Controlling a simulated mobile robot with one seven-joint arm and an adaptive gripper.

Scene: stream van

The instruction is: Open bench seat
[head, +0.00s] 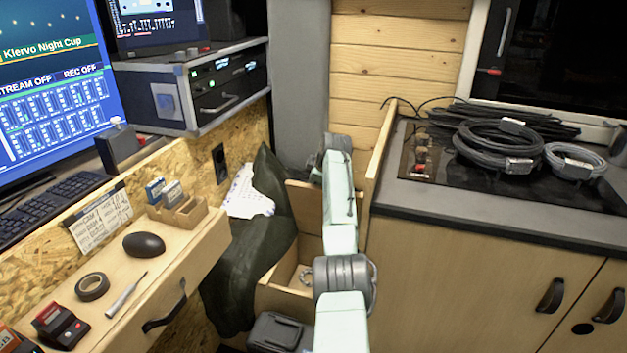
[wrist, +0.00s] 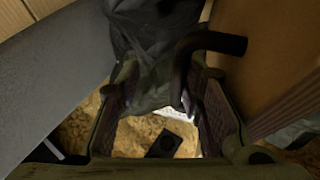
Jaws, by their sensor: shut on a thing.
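The bench is the light wooden box (head: 285,296) in the gap between desk and counter. Its inside shows from above, with a small ring-shaped item in it. A tall wooden panel (head: 378,150) stands upright beside the counter; it looks like the raised seat. In the wrist view a brown wooden panel (wrist: 275,45) with a bent black handle (wrist: 215,42) fills the upper right. My gripper (wrist: 160,82) is shut on the handle, which runs down by the right finger. The exact contact is dark.
A dark cloth (head: 250,255) hangs left of the box and shows behind the fingers in the wrist view (wrist: 155,50). The desk drawer (head: 165,270) is on the left. The counter (head: 480,205) with coiled cables (head: 497,145) bounds the right.

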